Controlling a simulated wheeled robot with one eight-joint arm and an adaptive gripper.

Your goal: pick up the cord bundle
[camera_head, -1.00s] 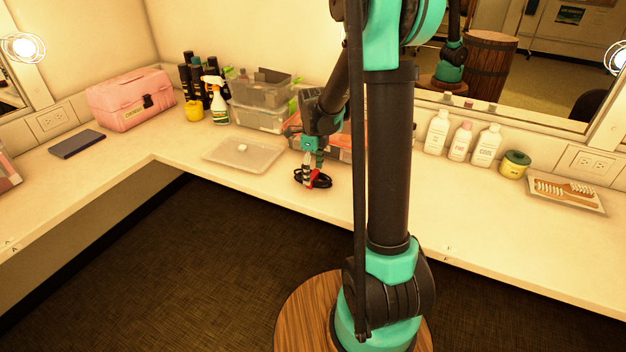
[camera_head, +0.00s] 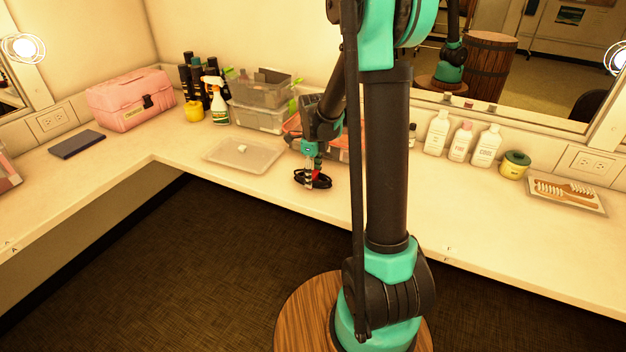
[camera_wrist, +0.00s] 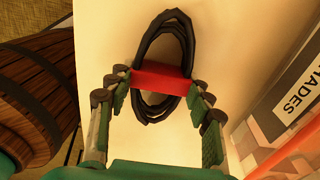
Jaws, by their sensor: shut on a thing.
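The cord bundle (camera_head: 313,181) is a coil of black cord with a red band around its middle. It is at the counter's front edge, below my gripper (camera_head: 313,168). In the wrist view the coil (camera_wrist: 165,30) lies lengthwise between the two fingers, and the red band (camera_wrist: 160,77) spans the gap between the fingertips. My gripper (camera_wrist: 158,90) is shut on the bundle at the red band. Whether the bundle touches the counter cannot be told.
A clear shallow tray (camera_head: 243,156) lies left of the bundle. Clear bins (camera_head: 262,100) stand behind. A spray bottle (camera_head: 218,103) and a pink case (camera_head: 131,99) are farther left. White bottles (camera_head: 437,132) stand to the right. Counter (camera_head: 420,200) right of the bundle is bare.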

